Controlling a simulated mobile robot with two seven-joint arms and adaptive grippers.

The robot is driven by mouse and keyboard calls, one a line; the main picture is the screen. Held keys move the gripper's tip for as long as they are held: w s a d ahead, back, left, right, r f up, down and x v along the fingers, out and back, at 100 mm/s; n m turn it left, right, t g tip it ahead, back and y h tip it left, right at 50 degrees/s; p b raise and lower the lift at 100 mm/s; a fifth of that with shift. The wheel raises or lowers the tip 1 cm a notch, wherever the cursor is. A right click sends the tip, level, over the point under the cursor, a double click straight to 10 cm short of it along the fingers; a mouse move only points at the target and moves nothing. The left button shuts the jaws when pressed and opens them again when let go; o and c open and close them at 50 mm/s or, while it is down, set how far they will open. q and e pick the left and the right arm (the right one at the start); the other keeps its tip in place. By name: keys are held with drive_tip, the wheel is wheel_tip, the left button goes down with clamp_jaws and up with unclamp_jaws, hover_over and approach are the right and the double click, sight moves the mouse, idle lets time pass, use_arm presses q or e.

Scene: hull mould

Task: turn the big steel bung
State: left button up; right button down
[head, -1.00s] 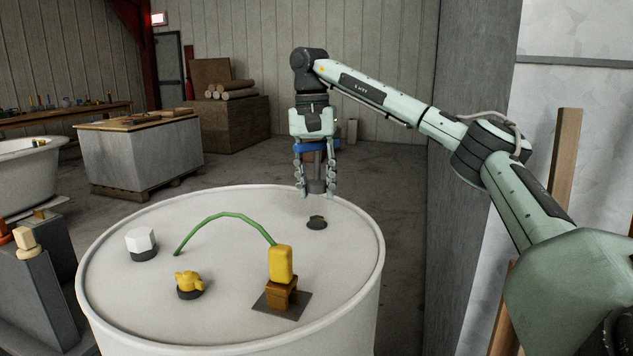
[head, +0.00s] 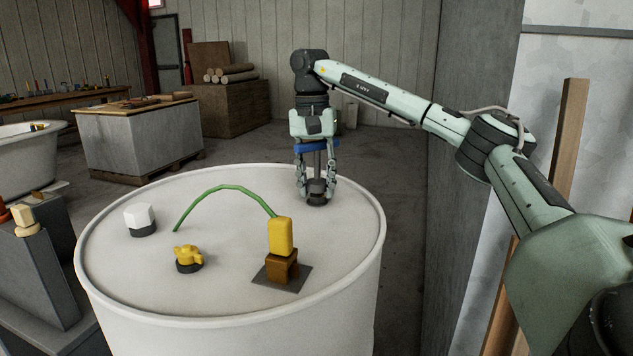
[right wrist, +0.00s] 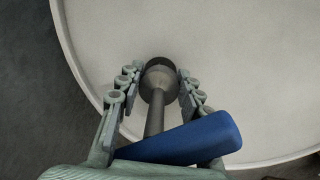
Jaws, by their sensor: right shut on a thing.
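A white drum (head: 225,305) stands in front of me with several fittings on its lid. My right gripper (head: 317,178) points down over the far right of the lid. It is shut on a tool with a blue bar handle (head: 316,146) and a grey steel shaft. The blue handle also shows in the right wrist view (right wrist: 185,140), with the shaft running to a round socket (right wrist: 160,78). The socket's end is down at the dark bung (head: 317,201), which it mostly covers. I cannot tell whether it is fully seated. My left gripper is out of view.
On the lid are a white hexagonal cap (head: 140,217), a yellow winged cap (head: 187,256) and a yellow block (head: 281,236) on a brown stand, with a green curved rod (head: 215,188). A grey wall (head: 470,150) rises close to the right of the drum.

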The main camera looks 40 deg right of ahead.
sight(314, 142)
idle(0.5)
drive_tip(key=shift+p, duration=0.55)
idle(0.4)
drive_tip(key=shift+p, duration=0.5)
drive_tip(key=shift+f+b, duration=0.3)
drive_tip(key=shift+f, duration=0.45)
idle(0.5)
drive_tip(key=c, duration=0.9)
unclamp_jaws()
drive_tip(key=r, duration=1.2)
drive_tip(key=shift+w+a, duration=0.1)
drive_tip(key=shift+w, duration=0.15)
